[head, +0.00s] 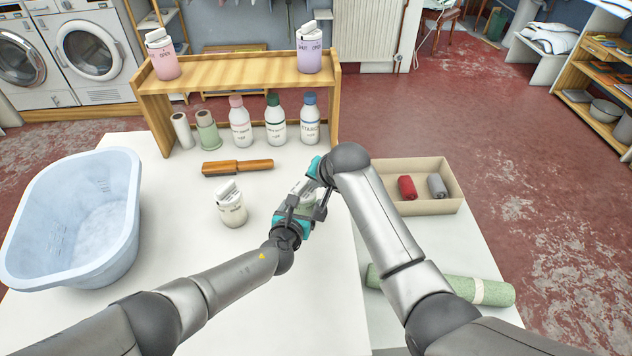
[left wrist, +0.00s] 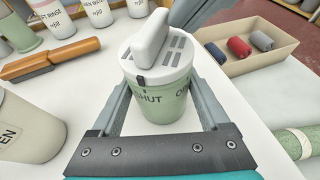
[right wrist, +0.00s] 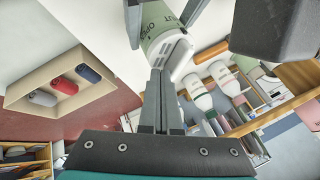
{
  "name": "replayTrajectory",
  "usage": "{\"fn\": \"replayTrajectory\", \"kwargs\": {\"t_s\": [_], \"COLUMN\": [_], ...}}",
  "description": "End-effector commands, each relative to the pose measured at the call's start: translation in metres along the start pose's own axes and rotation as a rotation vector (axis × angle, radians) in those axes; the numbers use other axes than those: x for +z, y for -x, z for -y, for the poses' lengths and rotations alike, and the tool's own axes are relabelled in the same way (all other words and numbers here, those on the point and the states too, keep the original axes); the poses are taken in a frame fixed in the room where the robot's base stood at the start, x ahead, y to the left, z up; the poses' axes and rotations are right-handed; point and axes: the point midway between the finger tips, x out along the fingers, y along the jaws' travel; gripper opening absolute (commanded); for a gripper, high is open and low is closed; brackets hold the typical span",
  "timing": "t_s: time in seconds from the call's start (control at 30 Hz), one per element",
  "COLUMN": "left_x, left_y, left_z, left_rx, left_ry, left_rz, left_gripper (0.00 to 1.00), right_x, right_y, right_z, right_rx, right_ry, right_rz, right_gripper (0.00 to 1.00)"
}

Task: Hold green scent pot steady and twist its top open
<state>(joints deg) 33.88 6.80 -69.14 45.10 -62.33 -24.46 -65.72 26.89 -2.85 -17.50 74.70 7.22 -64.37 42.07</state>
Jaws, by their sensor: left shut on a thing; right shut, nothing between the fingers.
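The green scent pot (left wrist: 162,106) stands upright between my left gripper's fingers. Its white slotted top (left wrist: 158,58) has a raised grip bar, and a dark mark on its rim sits by the word SHUT. My left gripper (head: 304,205) is shut on the pot's body. My right gripper (head: 303,186) is shut with nothing between its fingers, close to the top. In the right wrist view its closed fingers (right wrist: 162,95) lie beside the white top (right wrist: 168,50); I cannot tell whether they touch it. In the head view the grippers mostly hide the pot.
A cream pot (head: 231,207) and a wooden brush (head: 237,167) stand left. Several bottles (head: 276,122) line the wooden shelf (head: 235,71), which bears pink (head: 163,58) and purple (head: 310,54) pots. A blue tub (head: 75,220), cardboard tray (head: 440,207) and green roll (head: 450,288) flank the work area.

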Motion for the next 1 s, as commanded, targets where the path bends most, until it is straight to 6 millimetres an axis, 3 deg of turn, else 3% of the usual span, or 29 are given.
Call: {"fn": "replayTrajectory", "kwargs": {"t_s": [0.57, 1.0], "left_x": [0.0, 0.0], "left_y": [0.0, 0.0], "left_z": [0.001, 0.002], "left_rx": [-0.002, -0.003], "left_ry": [-0.001, -0.001], "left_rz": [0.001, 0.001], "left_gripper": [0.12, 0.12], "right_x": [-0.005, -0.015], "right_y": [-0.002, -0.009], "right_z": [0.0, 0.004], "right_rx": [-0.058, -0.204], "right_ry": [0.108, 0.382], "right_rz": [0.057, 0.205], "right_gripper": [0.0, 0.0]}}
